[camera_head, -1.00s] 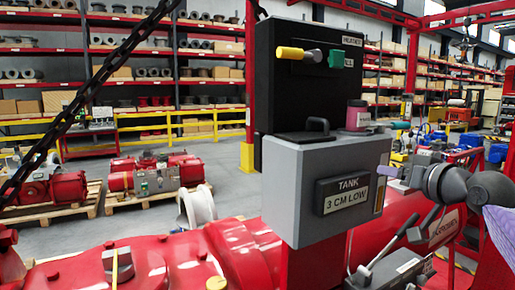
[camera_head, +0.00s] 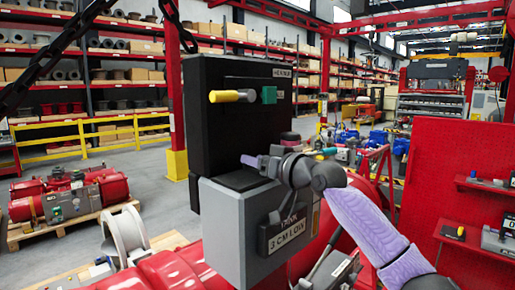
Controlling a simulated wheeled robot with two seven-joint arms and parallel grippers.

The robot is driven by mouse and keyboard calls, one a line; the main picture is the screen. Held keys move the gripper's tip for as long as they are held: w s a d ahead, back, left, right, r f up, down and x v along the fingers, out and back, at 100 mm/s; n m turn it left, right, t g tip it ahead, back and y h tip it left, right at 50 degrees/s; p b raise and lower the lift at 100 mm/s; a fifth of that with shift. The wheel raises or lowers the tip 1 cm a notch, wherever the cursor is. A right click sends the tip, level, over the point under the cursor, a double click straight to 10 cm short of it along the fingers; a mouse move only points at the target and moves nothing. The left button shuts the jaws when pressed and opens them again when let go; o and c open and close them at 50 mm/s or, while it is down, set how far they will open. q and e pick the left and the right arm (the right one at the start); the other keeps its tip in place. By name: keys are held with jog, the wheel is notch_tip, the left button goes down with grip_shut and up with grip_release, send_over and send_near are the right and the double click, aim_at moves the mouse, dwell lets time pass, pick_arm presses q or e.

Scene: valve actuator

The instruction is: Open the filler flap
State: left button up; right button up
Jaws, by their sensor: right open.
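The grey tank box (camera_head: 222,225) stands under a black upright panel (camera_head: 215,120) and bears a sign (camera_head: 285,235) reading "TANK 3 CM LOW". Its dark top (camera_head: 240,180) shows left of my right gripper. The filler flap and its black handle cannot be made out clearly; my gripper covers part of that area. My right gripper (camera_head: 257,162) is open, with purple fingertips pointing left over the tank top, in front of the panel's lower part. I cannot tell whether it touches anything. My left gripper is out of view.
A yellow-tipped lever (camera_head: 226,96) and a green block (camera_head: 269,95) stick out of the panel. A red board with small shelves (camera_head: 455,190) stands at the right.

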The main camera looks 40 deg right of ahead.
jog(key=shift+w, duration=0.1)
grip_shut()
dwell(1.3)
